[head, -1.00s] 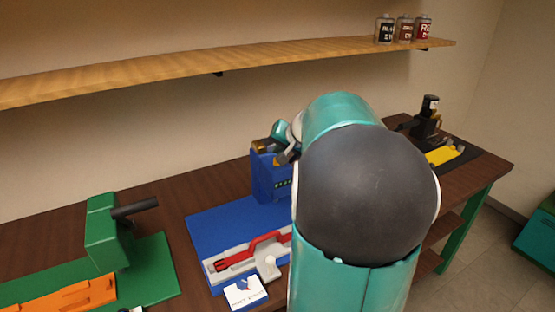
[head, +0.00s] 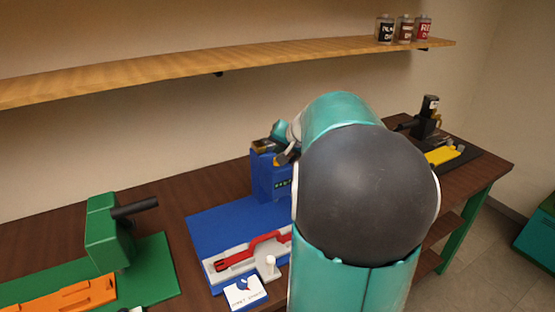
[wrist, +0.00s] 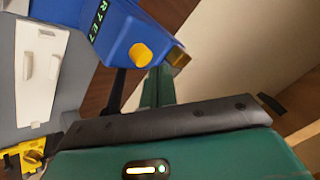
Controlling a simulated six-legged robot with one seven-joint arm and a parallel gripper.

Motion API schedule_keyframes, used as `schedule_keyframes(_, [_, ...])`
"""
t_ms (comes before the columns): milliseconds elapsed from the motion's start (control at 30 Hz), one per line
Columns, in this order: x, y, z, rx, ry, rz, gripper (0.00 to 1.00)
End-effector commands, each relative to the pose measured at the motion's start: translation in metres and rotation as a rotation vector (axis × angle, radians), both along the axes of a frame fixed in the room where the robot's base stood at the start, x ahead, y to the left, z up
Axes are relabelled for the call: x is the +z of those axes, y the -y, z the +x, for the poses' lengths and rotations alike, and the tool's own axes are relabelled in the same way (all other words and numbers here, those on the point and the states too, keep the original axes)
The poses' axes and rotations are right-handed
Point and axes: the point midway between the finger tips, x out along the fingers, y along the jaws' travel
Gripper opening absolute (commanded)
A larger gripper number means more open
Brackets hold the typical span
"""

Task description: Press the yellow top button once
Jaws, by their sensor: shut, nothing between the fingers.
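The blue machine (head: 270,178) stands on a blue base at the middle of the bench, partly hidden by my arm in the head view. The wrist view shows its blue body (wrist: 98,22) with green lit characters and a round yellow button (wrist: 141,55). In the head view my gripper (head: 283,156) is small beside the upper part of the machine. I cannot tell whether it touches the button.
A green machine (head: 105,232) with a dark handle stands at the left. The grey fixture with a red part (head: 250,250) lies in front of the blue machine. A black machine (head: 428,120) stands at the right end. A wooden shelf (head: 220,66) runs above.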

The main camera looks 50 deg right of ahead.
Motion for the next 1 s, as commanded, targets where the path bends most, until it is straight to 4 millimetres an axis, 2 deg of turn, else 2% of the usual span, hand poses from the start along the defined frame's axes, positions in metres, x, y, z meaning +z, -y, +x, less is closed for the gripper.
schedule_keyframes(733, [-0.0002, 0.0000, 0.0000, 0.000, 0.000, 0.000, 0.00])
schedule_keyframes(1000, [-0.0079, -0.0001, 0.0000, -0.001, 0.000, 0.001, 0.00])
